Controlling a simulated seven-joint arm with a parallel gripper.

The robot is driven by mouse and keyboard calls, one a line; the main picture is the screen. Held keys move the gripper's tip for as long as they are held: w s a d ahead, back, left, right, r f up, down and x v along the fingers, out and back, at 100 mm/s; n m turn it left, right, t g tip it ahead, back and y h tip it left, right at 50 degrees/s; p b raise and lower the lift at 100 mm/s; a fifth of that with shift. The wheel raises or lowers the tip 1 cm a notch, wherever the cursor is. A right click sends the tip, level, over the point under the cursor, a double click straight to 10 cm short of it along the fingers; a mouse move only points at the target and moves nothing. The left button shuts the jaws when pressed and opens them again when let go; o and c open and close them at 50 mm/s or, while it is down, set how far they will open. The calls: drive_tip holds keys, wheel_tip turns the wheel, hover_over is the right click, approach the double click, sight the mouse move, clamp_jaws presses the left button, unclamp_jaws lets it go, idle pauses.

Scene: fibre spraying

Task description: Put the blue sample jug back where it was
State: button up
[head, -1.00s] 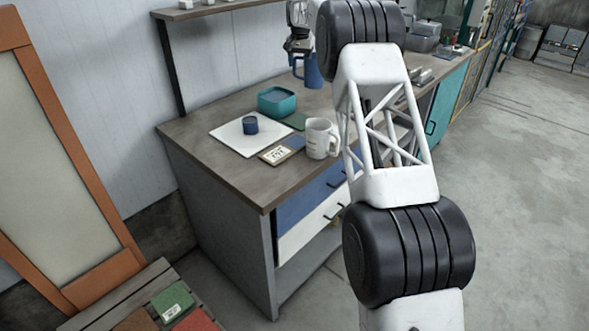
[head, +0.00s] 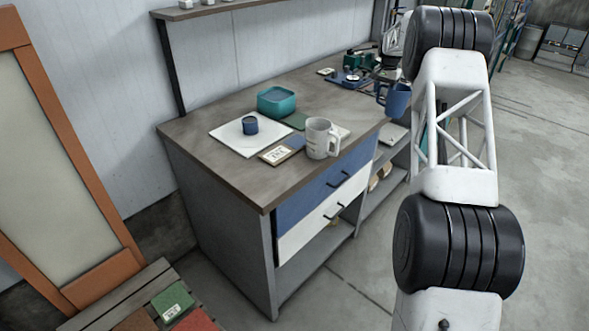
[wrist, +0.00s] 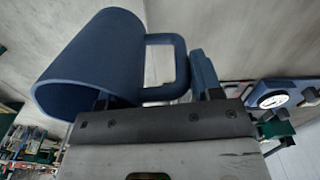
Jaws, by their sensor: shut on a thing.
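The blue sample jug (head: 398,100) hangs in the air by the bench's front edge, right of the middle of the head view. In the wrist view the jug (wrist: 95,62) fills the upper left, its open mouth toward the lower left and its handle toward the right. My gripper (head: 384,78) is shut on the jug's handle; in the wrist view its fingers (wrist: 160,90) lie at the handle. My arm hides part of the bench behind the jug. I cannot tell whether the jug holds anything.
A blue device with a dial (head: 350,78) stands farther back. The bench middle is clear.

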drive_tip(key=s+d+f, duration=0.9)
drive_tip(key=d+f, duration=0.1)
drive_tip(key=f, duration=0.2)
drive_tip(key=s+a+f+n, duration=0.2)
drive_tip(key=s+a+f, duration=0.3)
drive_tip(key=a+f, duration=0.3)
drive_tip(key=s+a+f+n, duration=0.2)
drive_tip(key=s+a+f, duration=0.35)
drive_tip(key=f, duration=0.55)
drive_tip(key=s+a+f+n, duration=0.3)
drive_tip(key=s+a+f, duration=0.8)
drive_tip(key=s+a, duration=0.2)
drive_tip(key=s+a+r+m, duration=0.1)
drive_tip(key=s+r+m, duration=0.3)
drive_tip(key=r, duration=0.6)
drive_tip(key=s+a+r+m, duration=0.1)
drive_tip(key=s+r+m, duration=0.35)
drive_tip(key=r, duration=0.55)
drive_tip(key=s+a+r, duration=0.2)
drive_tip(key=a+r, duration=0.8)
drive_tip(key=r, duration=0.1)
drive_tip(key=s+a+r, duration=0.2)
drive_tip(key=a+r, duration=0.8)
drive_tip(key=r, duration=0.2)
drive_tip(key=shift+r, duration=0.3)
